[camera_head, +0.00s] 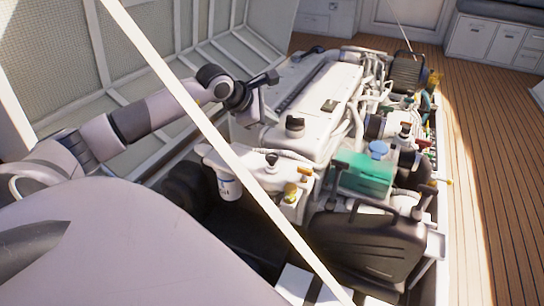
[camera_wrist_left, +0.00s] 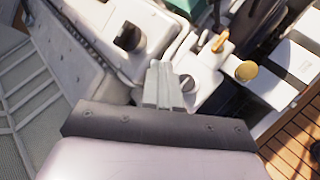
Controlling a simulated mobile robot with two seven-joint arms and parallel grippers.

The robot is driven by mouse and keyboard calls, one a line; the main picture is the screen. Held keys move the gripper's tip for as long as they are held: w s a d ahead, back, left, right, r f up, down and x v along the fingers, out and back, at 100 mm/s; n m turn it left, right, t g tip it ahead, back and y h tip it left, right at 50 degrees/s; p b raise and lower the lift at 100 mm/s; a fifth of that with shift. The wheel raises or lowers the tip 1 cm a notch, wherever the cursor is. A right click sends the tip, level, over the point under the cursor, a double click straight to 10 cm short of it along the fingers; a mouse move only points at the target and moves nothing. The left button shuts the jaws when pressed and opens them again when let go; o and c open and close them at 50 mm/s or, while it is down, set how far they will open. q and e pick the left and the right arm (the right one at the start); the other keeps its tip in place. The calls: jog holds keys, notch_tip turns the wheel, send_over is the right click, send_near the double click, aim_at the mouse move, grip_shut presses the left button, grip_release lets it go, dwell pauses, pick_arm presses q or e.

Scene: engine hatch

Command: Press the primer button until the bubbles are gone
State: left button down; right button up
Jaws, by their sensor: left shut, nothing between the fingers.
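My left gripper (camera_head: 262,112) is shut and empty, pointing down above the near left side of the engine. Its closed fingers (camera_wrist_left: 162,72) show in the left wrist view. A pale housing (camera_head: 240,165) with a white filter (camera_head: 229,187) below it stands at the engine's near end. A black knob (camera_head: 271,159) sits on top of the housing, below and right of the gripper in the head view. In the left wrist view a dark knob (camera_wrist_left: 188,84) shows just right of the fingertips. I cannot tell for sure which part is the primer button. No bubbles can be made out. My right gripper is out of view.
A black cap (camera_head: 294,125) is on the engine. Yellow fittings (camera_head: 290,193), a green box (camera_head: 362,173) with a blue cap (camera_head: 378,149), and a black canister (camera_head: 365,245) stand nearby. A thin pale rod (camera_head: 190,105) crosses in front. Wooden deck (camera_head: 490,180) lies right.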

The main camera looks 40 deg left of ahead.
pick_arm(q)
jog(key=b, duration=0.4)
send_over(270, 157)
notch_tip(270, 157, down, 7)
jog(key=shift+s+r, duration=0.1)
jog(key=shift+r, duration=0.05)
jog(key=shift+f+b, duration=0.5)
jog(key=shift+b, duration=0.05)
jog(key=shift+f+b, duration=0.35)
jog(key=shift+f, duration=0.1)
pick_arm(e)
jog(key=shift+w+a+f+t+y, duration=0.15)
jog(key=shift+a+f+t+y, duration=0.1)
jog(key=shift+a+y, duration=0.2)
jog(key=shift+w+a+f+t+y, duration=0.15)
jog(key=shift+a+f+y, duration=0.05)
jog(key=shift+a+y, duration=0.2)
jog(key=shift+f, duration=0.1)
pick_arm(q)
jog(key=shift+f+b, duration=0.4)
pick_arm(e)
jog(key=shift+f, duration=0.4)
